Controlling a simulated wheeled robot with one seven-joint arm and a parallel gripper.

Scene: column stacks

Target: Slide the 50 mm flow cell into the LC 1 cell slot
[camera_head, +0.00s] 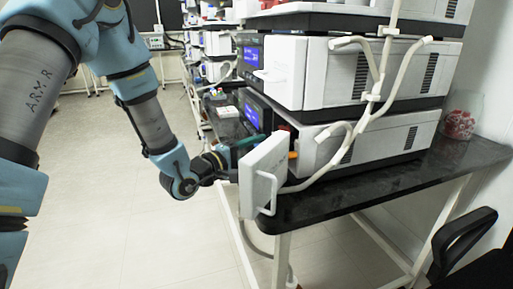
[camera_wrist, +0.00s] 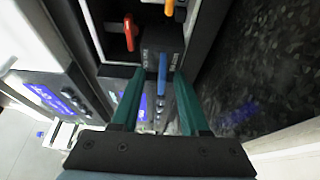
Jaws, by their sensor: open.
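My gripper (camera_wrist: 158,82) is open, with its two green fingers pointing into the open front of the lower instrument (camera_head: 362,145). A blue handle or tab (camera_wrist: 163,72) shows between the fingertips, with a gap on each side; I cannot tell how deep the tips reach around it. A red handle (camera_wrist: 129,32) and an orange one (camera_wrist: 169,8) show further up in the dark compartment. Small labels there are unreadable, so I cannot tell which piece is the 50 mm flow cell or which slot is LC 1. In the head view my gripper (camera_head: 232,150) is partly hidden by the white door.
The white door (camera_head: 262,172) with a bar handle stands open at the bench's front corner, close to my wrist. White tubes (camera_head: 345,150) hang beside the stacked instruments. The black bench top (camera_head: 340,195) is clear in front; a glass jar (camera_head: 460,115) stands far right.

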